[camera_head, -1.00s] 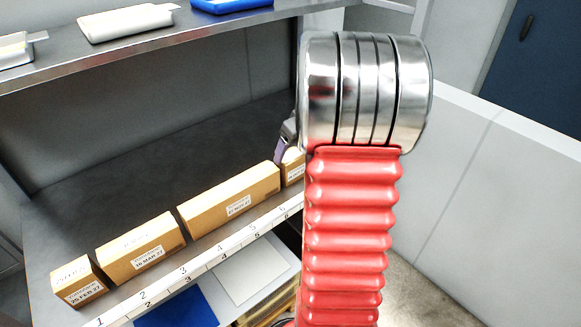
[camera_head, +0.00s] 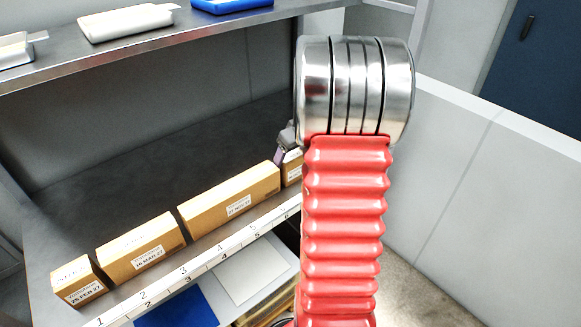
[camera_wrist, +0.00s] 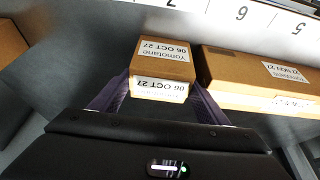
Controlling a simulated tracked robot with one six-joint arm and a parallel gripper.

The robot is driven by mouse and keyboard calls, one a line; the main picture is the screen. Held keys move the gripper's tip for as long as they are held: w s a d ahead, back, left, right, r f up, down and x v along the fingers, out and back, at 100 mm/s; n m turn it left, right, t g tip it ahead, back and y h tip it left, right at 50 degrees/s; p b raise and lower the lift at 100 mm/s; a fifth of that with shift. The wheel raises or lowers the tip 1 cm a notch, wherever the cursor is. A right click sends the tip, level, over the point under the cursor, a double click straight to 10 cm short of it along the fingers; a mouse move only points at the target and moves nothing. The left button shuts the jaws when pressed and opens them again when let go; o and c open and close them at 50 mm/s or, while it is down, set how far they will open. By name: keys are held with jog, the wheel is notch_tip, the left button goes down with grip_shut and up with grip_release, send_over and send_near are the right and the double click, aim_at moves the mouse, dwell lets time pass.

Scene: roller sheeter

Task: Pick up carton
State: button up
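A small brown carton (camera_wrist: 163,60) labelled "Yomotane 06 OCT 27" stands on the grey shelf (camera_wrist: 95,60) in the wrist view. The two purple fingers of my gripper (camera_wrist: 161,90) are apart, one on each side of its near end. I see no clear gap at the fingertips, so I cannot tell whether they touch it. In the head view the carton (camera_head: 292,171) is at the right end of the row, partly hidden by my arm. My gripper (camera_head: 284,146) shows there only as a sliver above it.
A long carton (camera_wrist: 265,78) stands close beside the small one. Other cartons (camera_head: 142,250) line the shelf's front edge by a numbered strip (camera_head: 205,262). An upper shelf (camera_head: 130,50) carries white and blue trays. Behind the cartons the shelf is clear.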

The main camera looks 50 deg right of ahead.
jog(key=c, duration=0.7)
jog(key=shift+r, duration=0.1)
notch_tip(320, 180, up, 10)
jog(key=shift+f, duration=0.1)
dwell(0.6)
